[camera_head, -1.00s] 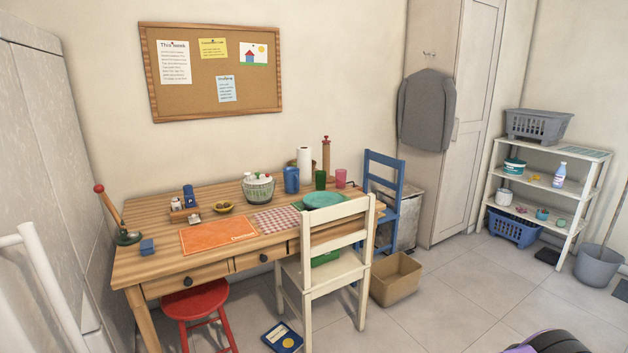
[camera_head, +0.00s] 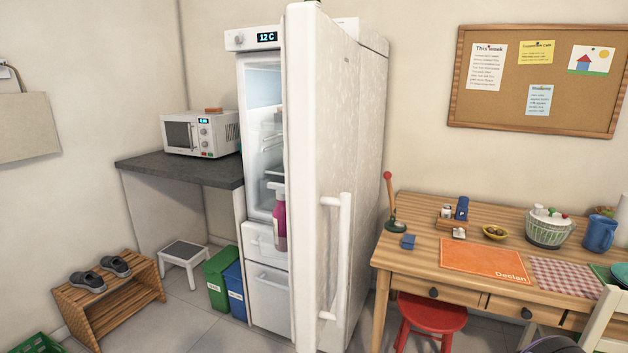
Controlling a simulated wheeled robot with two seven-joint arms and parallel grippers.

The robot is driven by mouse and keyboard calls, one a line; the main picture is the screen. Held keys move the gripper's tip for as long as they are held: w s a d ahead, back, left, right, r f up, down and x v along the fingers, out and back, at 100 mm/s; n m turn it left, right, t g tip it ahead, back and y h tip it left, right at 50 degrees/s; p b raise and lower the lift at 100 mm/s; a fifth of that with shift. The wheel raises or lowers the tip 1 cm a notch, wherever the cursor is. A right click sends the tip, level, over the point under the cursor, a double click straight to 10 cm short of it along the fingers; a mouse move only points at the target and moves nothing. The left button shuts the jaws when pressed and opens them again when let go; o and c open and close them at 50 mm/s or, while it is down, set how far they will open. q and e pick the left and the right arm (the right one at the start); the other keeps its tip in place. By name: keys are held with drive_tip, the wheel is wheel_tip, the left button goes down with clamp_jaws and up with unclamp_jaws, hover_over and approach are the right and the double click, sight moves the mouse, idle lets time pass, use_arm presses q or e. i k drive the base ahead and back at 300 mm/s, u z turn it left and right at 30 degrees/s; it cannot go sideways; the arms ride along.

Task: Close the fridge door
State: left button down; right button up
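A tall white fridge (camera_head: 262,38) stands left of the wooden table, with its display reading 12 C. Its door (camera_head: 315,130) stands wide open and sticks out toward me, seen nearly edge-on. The long white handle (camera_head: 341,270) is on the door's right-hand face. The lit inside shows shelves and, below, white drawers (camera_head: 268,292). A pink spray bottle (camera_head: 279,218) shows at the door's inner side. Neither of my grippers can be made out in this view.
A wooden table (camera_head: 390,262) with a red stool (camera_head: 435,315) stands close on the right. On the left are a counter (camera_head: 190,170) with a microwave (camera_head: 200,134), green and blue bins (camera_head: 234,290), a step stool (camera_head: 183,262) and a shoe bench (camera_head: 140,287). Some floor shows between bench and fridge.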

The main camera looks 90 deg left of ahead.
sight(320, 69)
drive_tip(key=u, duration=2.55)
drive_tip(key=i, duration=1)
drive_tip(key=k, duration=1.1)
drive_tip(key=z, duration=0.3)
drive_tip(key=i, duration=0.3)
drive_tip(key=u, duration=0.05)
